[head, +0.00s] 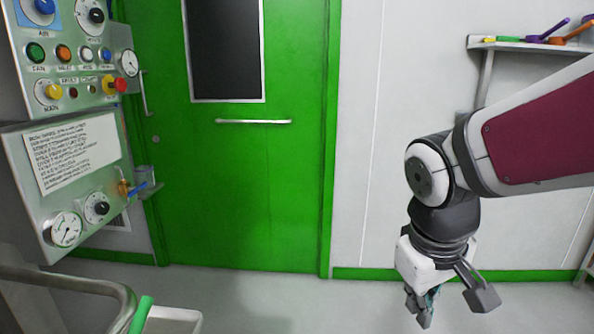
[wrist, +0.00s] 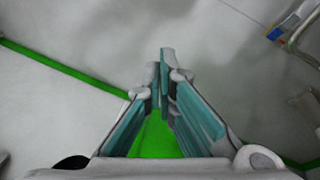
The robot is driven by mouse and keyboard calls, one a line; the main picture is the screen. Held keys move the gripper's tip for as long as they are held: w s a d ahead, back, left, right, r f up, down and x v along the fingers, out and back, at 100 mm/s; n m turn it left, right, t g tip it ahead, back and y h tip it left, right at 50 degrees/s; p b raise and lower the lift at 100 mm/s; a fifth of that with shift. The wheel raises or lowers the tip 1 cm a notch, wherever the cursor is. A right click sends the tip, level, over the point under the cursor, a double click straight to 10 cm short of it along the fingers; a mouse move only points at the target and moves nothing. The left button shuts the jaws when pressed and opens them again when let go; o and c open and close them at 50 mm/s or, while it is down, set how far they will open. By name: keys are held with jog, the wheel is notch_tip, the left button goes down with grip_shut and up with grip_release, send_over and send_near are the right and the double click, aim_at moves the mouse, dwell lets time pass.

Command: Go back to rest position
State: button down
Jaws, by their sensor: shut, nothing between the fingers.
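My gripper (head: 424,308) hangs at the lower right of the head view, pointing down in front of the white wall. My arm comes in from the right edge and bends down at the elbow. In the wrist view, the teal-lined fingers of my gripper (wrist: 162,55) come together at the tips, with nothing held between them. Green shows through the gap between the fingers near their base. The gripper touches nothing that I can see.
A control panel (head: 72,75) with buttons and gauges stands at the left. A green door (head: 235,190) is behind. A shelf (head: 520,45) with coloured scoops is at the upper right. A metal rail (head: 70,280) and a white tray (head: 172,320) are at the lower left. The middle floor is clear.

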jog(key=s+r+m+g+y, duration=0.2)
jog(key=s+m, duration=0.2)
jog(key=s, duration=1.7)
notch_tip(320, 180, up, 32)
jog(key=d+t+p, duration=0.1)
jog(key=t+p, duration=0.3)
jog(key=p, duration=2.6)
jog(key=shift+w, duration=0.25)
jog(key=shift+d, duration=0.1)
